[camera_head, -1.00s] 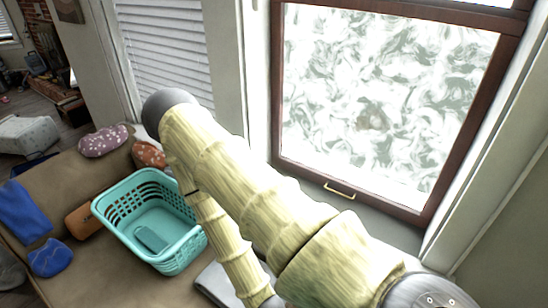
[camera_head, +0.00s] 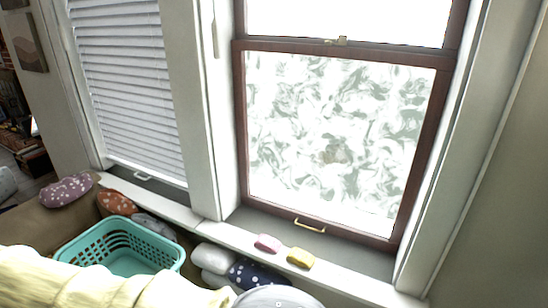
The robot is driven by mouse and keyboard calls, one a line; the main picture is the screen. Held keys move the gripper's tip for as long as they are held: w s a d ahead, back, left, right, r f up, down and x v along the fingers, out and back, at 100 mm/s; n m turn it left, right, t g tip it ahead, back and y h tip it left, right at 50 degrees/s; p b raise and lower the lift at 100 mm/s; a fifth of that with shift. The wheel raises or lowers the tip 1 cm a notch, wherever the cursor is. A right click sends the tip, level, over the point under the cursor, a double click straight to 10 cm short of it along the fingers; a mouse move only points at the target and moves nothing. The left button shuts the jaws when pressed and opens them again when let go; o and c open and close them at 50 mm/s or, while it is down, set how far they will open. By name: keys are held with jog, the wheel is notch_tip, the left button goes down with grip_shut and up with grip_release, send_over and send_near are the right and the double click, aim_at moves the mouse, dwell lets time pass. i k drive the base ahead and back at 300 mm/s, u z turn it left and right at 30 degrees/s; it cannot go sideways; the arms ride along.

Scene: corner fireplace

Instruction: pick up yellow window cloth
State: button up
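A small yellow thing (camera_head: 301,257), which looks like the folded window cloth, lies on the white window sill (camera_head: 345,281) below the framed window. A pink one of similar size (camera_head: 267,243) lies just to its left, a little apart. My pale yellow sleeved arm crosses the bottom left, below and left of the yellow cloth and apart from it in the picture. My gripper is not in view, so its opening and anything in it cannot be seen.
The brown-framed window (camera_head: 335,140) stands behind the sill, with a gold handle (camera_head: 310,226) low on it. A teal basket (camera_head: 125,245) sits on the couch at left. White and dotted dark cushions (camera_head: 255,274) lie below the sill. The right part of the sill is clear.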

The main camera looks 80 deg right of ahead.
aim_at(298, 257)
jog(key=k, duration=0.75)
jog(key=z, duration=1.75)
